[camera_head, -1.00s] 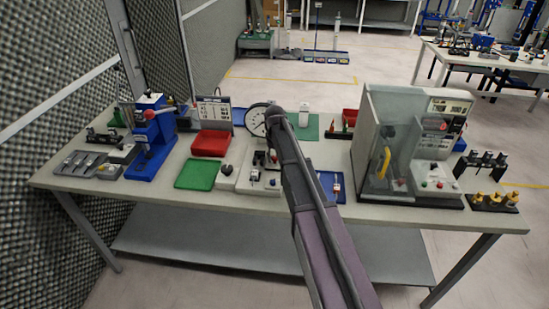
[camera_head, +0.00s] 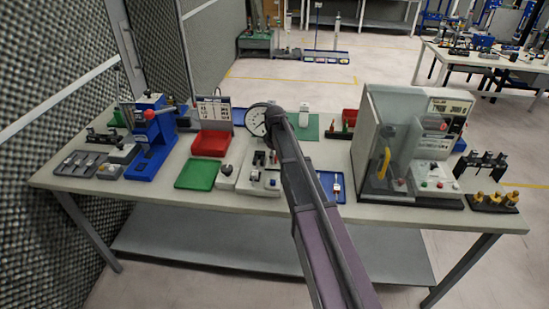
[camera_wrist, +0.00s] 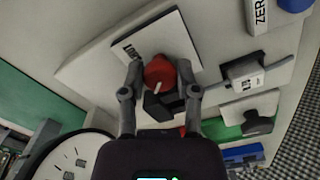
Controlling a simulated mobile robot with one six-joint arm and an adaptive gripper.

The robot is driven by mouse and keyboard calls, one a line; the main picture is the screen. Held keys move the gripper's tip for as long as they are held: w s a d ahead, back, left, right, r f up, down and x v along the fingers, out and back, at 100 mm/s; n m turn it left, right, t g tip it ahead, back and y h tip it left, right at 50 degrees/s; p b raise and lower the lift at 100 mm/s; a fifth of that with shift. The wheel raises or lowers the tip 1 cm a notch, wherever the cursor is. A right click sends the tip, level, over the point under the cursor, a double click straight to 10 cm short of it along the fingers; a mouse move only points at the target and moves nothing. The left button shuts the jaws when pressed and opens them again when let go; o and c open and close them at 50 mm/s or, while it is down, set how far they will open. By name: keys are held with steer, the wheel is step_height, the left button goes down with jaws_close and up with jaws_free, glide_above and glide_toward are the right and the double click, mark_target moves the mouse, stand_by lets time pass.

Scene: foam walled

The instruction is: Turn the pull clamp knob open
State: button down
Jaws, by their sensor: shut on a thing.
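The clamp's red round knob (camera_wrist: 159,71) with a pale mark sits on a light fixture with a lettered white plate (camera_wrist: 160,42) in the wrist view. My gripper (camera_wrist: 160,78) has one finger on each side of the knob and is shut on it. A dark block below the knob lies between the fingers and hides part of the fixture. In the head view the fixture (camera_head: 258,184) stands mid-bench beside my arm, which hides much of it; the fingers cannot be made out there.
A round dial gauge (camera_head: 257,120) stands just behind the fixture; its face also shows in the wrist view (camera_wrist: 75,160). A green tray (camera_head: 197,174) and red bin (camera_head: 210,144) are left, a blue tray (camera_head: 331,187) right. A clear-walled machine (camera_head: 375,140) stands farther right.

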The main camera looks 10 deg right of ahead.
stand_by(0.4)
steer(key=shift+c, duration=1.7)
jaws_free()
steer(key=shift+m, duration=0.3)
